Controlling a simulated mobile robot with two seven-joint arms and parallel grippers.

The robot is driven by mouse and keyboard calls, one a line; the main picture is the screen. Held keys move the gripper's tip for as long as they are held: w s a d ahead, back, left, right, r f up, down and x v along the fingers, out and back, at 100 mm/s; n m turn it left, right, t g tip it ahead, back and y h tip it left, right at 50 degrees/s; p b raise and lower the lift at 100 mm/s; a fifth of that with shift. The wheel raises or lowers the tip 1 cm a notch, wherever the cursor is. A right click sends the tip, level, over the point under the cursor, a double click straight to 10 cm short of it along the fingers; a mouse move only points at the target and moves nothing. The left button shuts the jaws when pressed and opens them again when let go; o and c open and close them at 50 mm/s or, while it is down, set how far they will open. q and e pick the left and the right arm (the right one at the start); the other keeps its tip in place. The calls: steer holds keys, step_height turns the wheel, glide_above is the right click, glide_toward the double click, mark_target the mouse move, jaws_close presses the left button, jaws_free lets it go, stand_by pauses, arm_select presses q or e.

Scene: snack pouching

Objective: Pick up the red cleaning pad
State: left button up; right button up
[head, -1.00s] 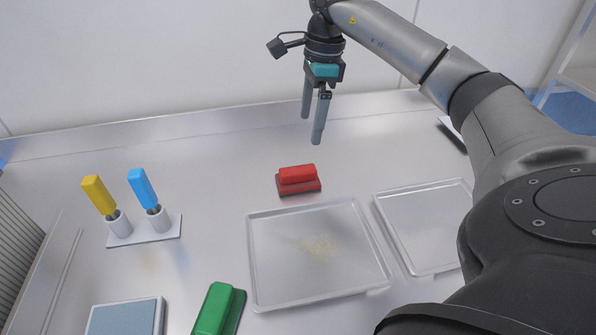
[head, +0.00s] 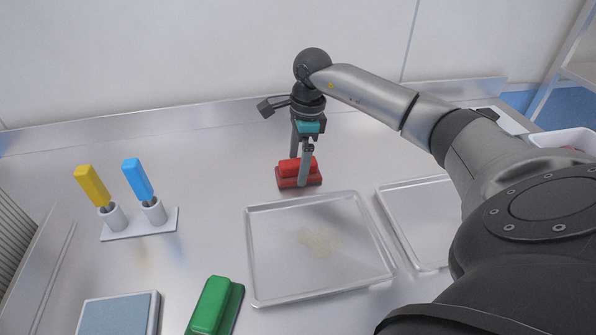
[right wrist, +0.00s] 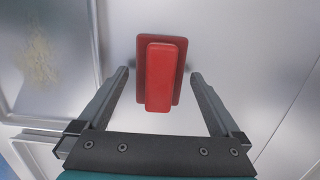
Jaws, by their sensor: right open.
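The red cleaning pad (head: 288,178) lies on the metal worktop behind the left tray; it has a raised red handle on a darker red base. In the right wrist view the red pad (right wrist: 161,72) shows between the finger lines, a little beyond the tips. My right gripper (head: 299,172) is lowered at the pad, its fingers pointing down. In the right wrist view my right gripper (right wrist: 158,76) is open, with one finger on each side of the handle and gaps between. Contact with the pad is not visible. My left gripper is not in view.
A metal tray (head: 262,287) with yellowish crumbs lies just in front of the pad, and a second tray (head: 432,262) is right of it. A green pad (head: 212,305), a blue-grey pad (head: 118,316) and a holder (head: 140,228) with yellow and blue handled tools stand left.

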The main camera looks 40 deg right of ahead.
mark_target(298, 162)
steer(key=shift+f, duration=0.7)
steer(key=shift+f, duration=0.2)
steer(key=c, duration=1.2)
steer(key=shift+r, duration=0.15)
steer(key=shift+r, duration=0.25)
step_height(298, 162, up, 20)
steer(key=p, duration=0.3)
steer(key=shift+f+p, duration=0.15)
steer(key=shift+p, duration=0.2)
steer(key=shift+c, duration=0.2)
